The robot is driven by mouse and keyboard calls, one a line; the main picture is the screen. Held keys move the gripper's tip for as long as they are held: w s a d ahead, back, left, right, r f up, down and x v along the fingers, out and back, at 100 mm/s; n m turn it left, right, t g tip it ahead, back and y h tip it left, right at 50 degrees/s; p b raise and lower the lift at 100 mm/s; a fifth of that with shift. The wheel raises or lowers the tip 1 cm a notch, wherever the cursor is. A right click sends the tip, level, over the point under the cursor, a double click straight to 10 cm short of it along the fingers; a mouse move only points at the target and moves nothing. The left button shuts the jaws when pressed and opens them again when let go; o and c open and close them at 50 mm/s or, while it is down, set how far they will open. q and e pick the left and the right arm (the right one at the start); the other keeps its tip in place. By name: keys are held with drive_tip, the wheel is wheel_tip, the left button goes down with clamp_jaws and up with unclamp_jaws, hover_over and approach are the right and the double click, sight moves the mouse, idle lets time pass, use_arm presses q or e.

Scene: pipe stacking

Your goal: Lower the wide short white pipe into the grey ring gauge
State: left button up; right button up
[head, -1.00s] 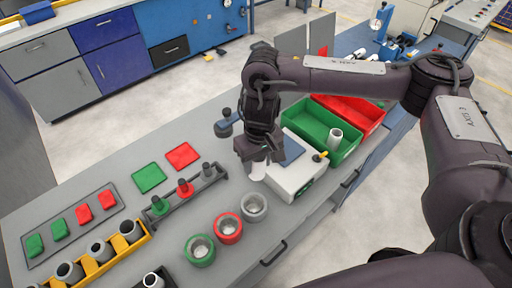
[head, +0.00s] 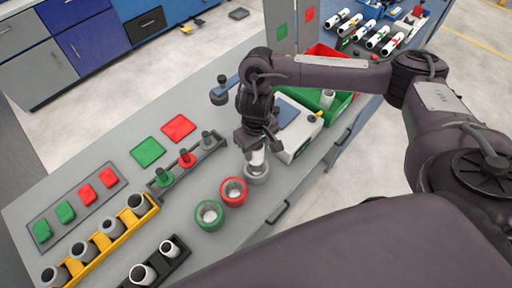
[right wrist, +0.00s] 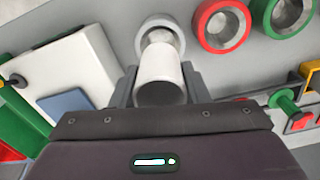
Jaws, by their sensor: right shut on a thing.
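The white pipe (head: 257,158) is upright in my right gripper (head: 257,148), its lower end at the grey ring gauge (head: 257,176). In the right wrist view the pipe (right wrist: 160,78) sits between the two fingers of the right gripper (right wrist: 160,85). Its far end overlaps the opening of the grey ring (right wrist: 151,27). I cannot tell whether that end is inside the ring or just above it. The gripper hides the pipe's upper part in the head view. My left gripper is not in view.
A red ring (head: 233,192) and a green ring (head: 209,216) stand in line with the grey one. A white box device (head: 298,142) is close on the right. A plug stand (head: 186,168), yellow rack (head: 100,243) and black rack (head: 158,266) lie to the left.

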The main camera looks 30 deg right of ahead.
sight(256, 160)
wheel_tip(256, 160, down, 3)
drive_tip(key=b, duration=0.3)
drive_tip(key=shift+f, duration=0.2)
drive_tip(key=shift+f+b, duration=0.35)
drive_tip(key=shift+f, duration=0.5)
drive_tip(key=shift+f, duration=0.65)
drive_tip(key=o, duration=1.1)
drive_tip(key=shift+c, duration=0.2)
wheel_tip(256, 160, up, 8)
drive_tip(key=shift+f+p, duration=0.1)
drive_tip(key=shift+p, duration=1.05)
